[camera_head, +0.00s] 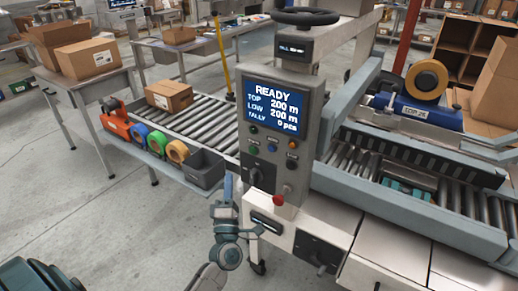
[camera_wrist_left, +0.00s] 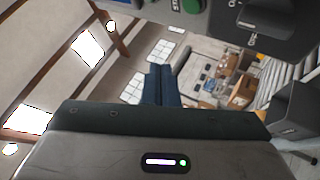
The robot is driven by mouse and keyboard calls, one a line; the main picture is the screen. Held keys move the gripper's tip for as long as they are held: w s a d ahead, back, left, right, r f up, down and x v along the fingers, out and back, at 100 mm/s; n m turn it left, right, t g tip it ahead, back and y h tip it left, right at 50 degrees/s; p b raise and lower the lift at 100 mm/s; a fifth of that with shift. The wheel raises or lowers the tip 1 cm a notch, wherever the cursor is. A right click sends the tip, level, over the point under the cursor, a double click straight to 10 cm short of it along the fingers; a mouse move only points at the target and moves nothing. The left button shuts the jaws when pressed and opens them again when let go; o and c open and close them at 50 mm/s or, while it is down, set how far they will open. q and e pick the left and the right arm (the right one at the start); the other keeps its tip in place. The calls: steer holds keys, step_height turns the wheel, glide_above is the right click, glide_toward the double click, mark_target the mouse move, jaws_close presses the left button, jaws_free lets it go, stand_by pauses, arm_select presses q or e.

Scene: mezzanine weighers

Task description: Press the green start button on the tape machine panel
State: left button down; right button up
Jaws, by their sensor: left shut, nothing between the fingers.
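The grey control panel (camera_head: 274,140) stands upright on the tape machine, and its blue screen (camera_head: 270,107) reads READY. Below the screen are several small buttons, a black rotary switch (camera_head: 262,178) and a red mushroom button (camera_head: 278,199). A green button (camera_wrist_left: 192,5) shows at the top edge of the left wrist view, partly cut off. My left gripper (camera_head: 228,184) is shut and empty, pointing up beside the lower left of the panel, apart from the buttons. Its closed fingers (camera_wrist_left: 160,72) show in the left wrist view. My right gripper is out of view.
A dark grey bin (camera_head: 204,168), tape rolls (camera_head: 177,151) and an orange tape dispenser (camera_head: 116,122) lie on a shelf left of the panel. A box (camera_head: 169,96) sits on the roller conveyor (camera_head: 208,112) behind. The floor at left is clear.

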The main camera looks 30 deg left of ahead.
arm_select(q)
steer(key=shift+s+r+n+y, duration=0.1)
steer(key=shift+r+n+y, duration=0.3)
steer(key=shift+r+n, duration=0.45)
steer(key=shift+r+m, duration=0.1)
steer(key=shift+m, duration=0.15)
steer(key=b, duration=0.2)
glide_toward(253, 151)
steer(key=w+a+r, duration=0.2)
steer(key=a+r, duration=0.2)
steer(key=shift+w+r, duration=0.1)
steer(key=shift+w, duration=0.4)
steer(key=shift+w, duration=0.1)
stand_by(0.8)
steer(key=shift+w, duration=0.35)
